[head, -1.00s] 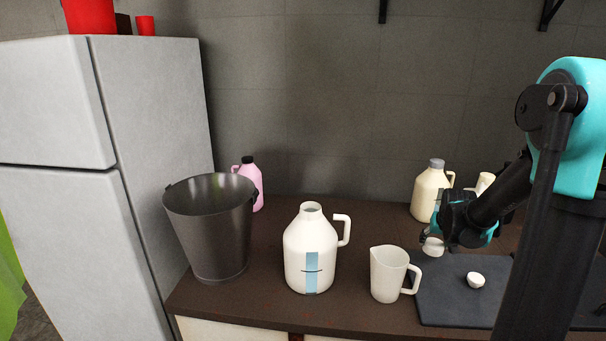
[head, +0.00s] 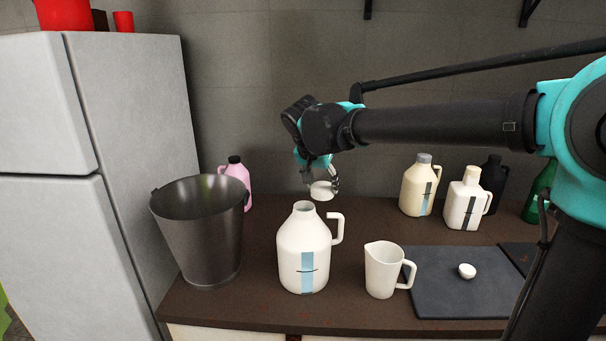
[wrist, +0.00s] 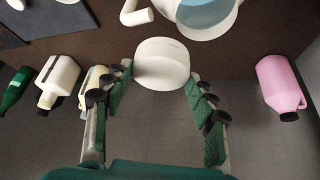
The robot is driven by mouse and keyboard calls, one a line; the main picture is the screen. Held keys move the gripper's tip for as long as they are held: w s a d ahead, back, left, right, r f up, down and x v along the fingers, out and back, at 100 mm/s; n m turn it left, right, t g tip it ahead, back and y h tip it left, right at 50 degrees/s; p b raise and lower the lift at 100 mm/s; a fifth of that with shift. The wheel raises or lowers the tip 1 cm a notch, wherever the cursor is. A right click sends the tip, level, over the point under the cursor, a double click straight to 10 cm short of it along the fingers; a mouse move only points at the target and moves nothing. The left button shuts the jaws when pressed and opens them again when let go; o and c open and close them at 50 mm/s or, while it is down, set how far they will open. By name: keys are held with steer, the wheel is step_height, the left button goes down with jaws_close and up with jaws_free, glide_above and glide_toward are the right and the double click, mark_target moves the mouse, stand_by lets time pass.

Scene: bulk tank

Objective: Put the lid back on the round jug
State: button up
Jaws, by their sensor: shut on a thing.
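The round jug (head: 302,240) is white with a blue stripe and a handle at its right. It stands upright on the counter with its mouth open at the top. My gripper (head: 322,182) is shut on a white round lid (head: 322,191). It holds the lid in the air, apart from the jug, a little above and right of its mouth in the head view. In the wrist view the lid (wrist: 162,63) sits between the fingertips (wrist: 160,73), and part of the jug (wrist: 242,8) shows at the top edge, with a bluish area.
A white measuring jug (head: 380,272) stands right of the round jug, and a metal bucket (head: 210,245) stands left. A small white cap (head: 467,271) lies on a dark mat (head: 440,300). A pink jug (head: 238,175) and several bottles (head: 418,190) stand at the back.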

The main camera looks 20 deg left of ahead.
steer(key=s+a+r, duration=0.4)
steer(key=s+r, duration=0.1)
steer(key=shift+f, duration=3.4)
steer(key=shift+s+f, duration=0.1)
steer(key=o, duration=0.9)
steer(key=o, duration=0.4)
